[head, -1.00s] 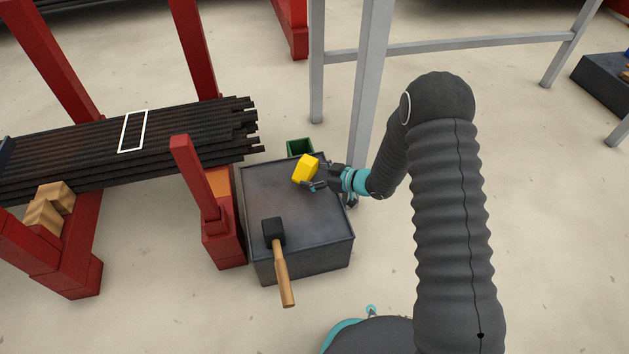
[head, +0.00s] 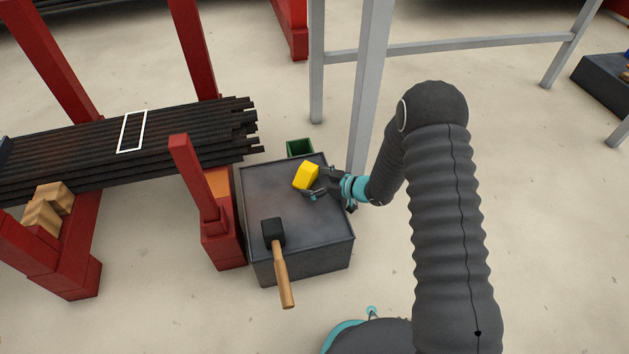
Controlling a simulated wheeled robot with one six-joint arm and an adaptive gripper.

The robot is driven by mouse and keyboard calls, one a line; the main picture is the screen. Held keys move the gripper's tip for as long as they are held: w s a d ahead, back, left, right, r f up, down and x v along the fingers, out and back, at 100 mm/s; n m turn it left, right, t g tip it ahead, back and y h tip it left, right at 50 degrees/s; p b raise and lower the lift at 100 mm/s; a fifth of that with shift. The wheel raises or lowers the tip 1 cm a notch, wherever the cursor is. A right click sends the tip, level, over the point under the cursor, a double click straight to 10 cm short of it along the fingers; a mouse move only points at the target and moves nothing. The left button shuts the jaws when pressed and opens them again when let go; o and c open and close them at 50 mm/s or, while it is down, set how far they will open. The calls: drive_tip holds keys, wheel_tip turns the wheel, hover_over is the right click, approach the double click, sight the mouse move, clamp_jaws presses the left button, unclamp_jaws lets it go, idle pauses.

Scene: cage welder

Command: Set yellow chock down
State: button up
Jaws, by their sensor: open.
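The yellow chock (head: 306,176) is at the top of the dark metal box (head: 265,196), toward its back right. It looks tilted, and I cannot tell whether its underside fully touches the box top. My gripper (head: 316,184) comes in from the right with its jaws open, right beside the chock. One finger shows in front of the chock's lower right side; the other is partly hidden. A white rectangle outline (head: 121,132) lies on the dark bar stack to the left.
A mallet (head: 281,270) with a black head lies on the box, its handle over the front edge. A green bin (head: 299,147) stands behind the box. Red posts (head: 194,185) and the bar stack (head: 60,150) are left, a grey frame (head: 367,80) behind. Wooden chocks (head: 48,206) sit far left.

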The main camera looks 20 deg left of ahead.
drive_tip(key=shift+r, duration=0.3)
drive_tip(key=p+v, duration=0.2)
drive_tip(key=v, duration=1)
drive_tip(key=w+d+r+m+t+h, duration=0.1)
drive_tip(key=w+d+r+t+h, duration=0.25)
drive_tip(key=r, duration=0.25)
drive_tip(key=w+d+r+m+t+h, duration=0.2)
drive_tip(key=w+d+r, duration=0.2)
drive_tip(key=d+r, duration=0.1)
drive_tip(key=s+d+r+m+t+h, duration=0.25)
drive_tip(key=d+r+m+h, duration=0.3)
drive_tip(key=d+r, duration=0.7)
drive_tip(key=s+d+r+m+g+h, duration=0.2)
drive_tip(key=s+d+r+h, duration=0.15)
drive_tip(key=s+r, duration=0.4)
drive_tip(key=s+r+m+g, duration=0.1)
drive_tip(key=s+m, duration=0.1)
drive_tip(key=s, duration=1)
drive_tip(key=s+r+m+g+y, duration=0.1)
drive_tip(key=s+m+g, duration=0.1)
drive_tip(key=s, duration=1)
drive_tip(key=shift+d+m, duration=0.3)
drive_tip(key=shift+m, duration=0.15)
drive_tip(key=shift+s+r, duration=0.1)
drive_tip(key=shift+r, duration=0.05)
